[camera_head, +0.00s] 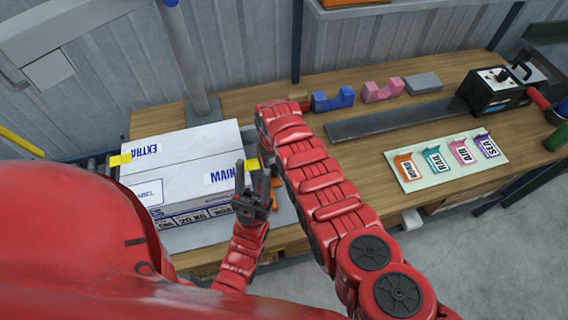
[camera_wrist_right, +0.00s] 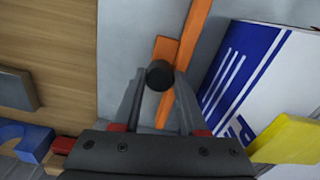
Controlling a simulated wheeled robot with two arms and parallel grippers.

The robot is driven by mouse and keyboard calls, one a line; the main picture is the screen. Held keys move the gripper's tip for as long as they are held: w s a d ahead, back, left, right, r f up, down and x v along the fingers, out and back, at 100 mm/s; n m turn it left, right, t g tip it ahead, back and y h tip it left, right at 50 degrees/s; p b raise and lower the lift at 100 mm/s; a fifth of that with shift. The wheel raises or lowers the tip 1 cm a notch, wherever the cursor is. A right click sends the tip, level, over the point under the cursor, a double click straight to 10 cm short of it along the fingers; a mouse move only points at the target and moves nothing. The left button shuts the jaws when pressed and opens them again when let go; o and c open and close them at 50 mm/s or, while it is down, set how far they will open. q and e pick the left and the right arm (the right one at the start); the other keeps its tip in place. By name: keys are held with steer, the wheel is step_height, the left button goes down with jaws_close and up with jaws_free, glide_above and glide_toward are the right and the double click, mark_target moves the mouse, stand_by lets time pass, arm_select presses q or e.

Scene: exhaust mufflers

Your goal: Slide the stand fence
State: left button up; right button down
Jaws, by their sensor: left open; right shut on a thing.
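The stand fence is an orange bar (camera_wrist_right: 190,40) with a round black knob (camera_wrist_right: 160,74), seen in the right wrist view on a grey surface. My right gripper (camera_wrist_right: 159,80) is shut on the knob, one finger on each side.
The carton, with yellow tabs, also shows beside the fence in the wrist view (camera_wrist_right: 265,75). A grey post (camera_head: 188,55) stands behind it. On the wooden bench (camera_head: 370,150) are blue (camera_head: 333,99) and pink (camera_head: 383,91) cradles, a grey bar, a label card and a black machine (camera_head: 492,91).

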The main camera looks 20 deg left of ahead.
mark_target(273, 166)
steer(key=shift+a+r, duration=0.1)
steer(key=shift+a, duration=0.15)
steer(key=shift+c, duration=2.2)
jaws_free()
steer(key=shift+d, duration=0.1)
steer(key=shift+r, duration=0.1)
steer(key=shift+r, duration=0.95)
step_height(273, 166, up, 6)
steer(key=b, duration=0.2)
steer(key=shift+b, duration=0.4)
step_height(273, 166, up, 9)
steer(key=p, duration=0.6)
steer(key=shift+r, duration=0.1)
